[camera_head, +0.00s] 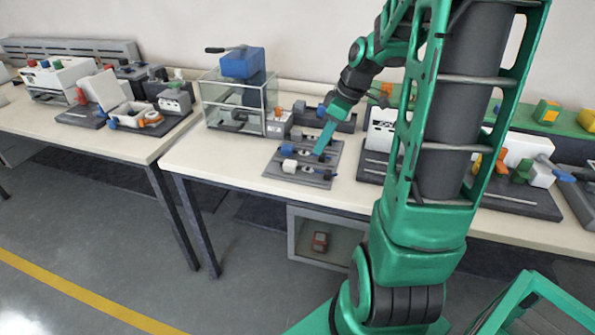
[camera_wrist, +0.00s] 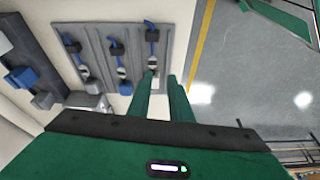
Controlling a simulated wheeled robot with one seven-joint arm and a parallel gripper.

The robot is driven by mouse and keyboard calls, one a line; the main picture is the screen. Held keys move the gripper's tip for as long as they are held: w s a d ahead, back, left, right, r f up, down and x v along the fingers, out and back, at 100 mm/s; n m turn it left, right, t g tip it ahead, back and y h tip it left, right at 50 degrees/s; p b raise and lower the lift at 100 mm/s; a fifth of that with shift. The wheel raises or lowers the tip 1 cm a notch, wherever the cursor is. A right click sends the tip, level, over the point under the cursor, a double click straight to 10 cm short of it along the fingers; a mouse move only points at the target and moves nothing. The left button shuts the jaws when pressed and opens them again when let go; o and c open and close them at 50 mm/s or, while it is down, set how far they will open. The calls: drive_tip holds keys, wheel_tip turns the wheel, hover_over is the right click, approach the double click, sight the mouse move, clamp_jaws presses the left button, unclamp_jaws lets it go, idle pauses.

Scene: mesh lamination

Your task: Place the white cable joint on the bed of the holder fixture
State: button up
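The holder fixture is a grey ribbed plate (camera_head: 272,171) on the bench, with blue, black and pale parts on it. It also shows in the wrist view (camera_wrist: 99,45), where several holders stand in a row. A small white block (camera_head: 290,166), which looks like the white cable joint, sits at the plate's front left. My gripper (camera_head: 321,153) reaches down over the plate's right part. The fingers stand at the end holder.
A clear box with a blue block (camera_head: 242,62) on top stands left of the fixture. A dark plate with white and coloured devices (camera_head: 515,155) lies to the right. Other devices (camera_head: 120,112) fill the left bench. The bench strip before the fixture is clear.

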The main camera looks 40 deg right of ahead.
sight(302, 167)
drive_tip(key=shift+n+y, duration=0.3)
drive_tip(key=shift+n, duration=0.4)
drive_tip(key=x, duration=0.4)
drive_tip(key=w+x, duration=0.1)
drive_tip(key=x, duration=0.2)
drive_tip(key=w+x, duration=0.1)
drive_tip(key=x, duration=0.3)
drive_tip(key=shift+w+d, duration=0.3)
drive_tip(key=shift+c, duration=0.6)
clamp_jaws()
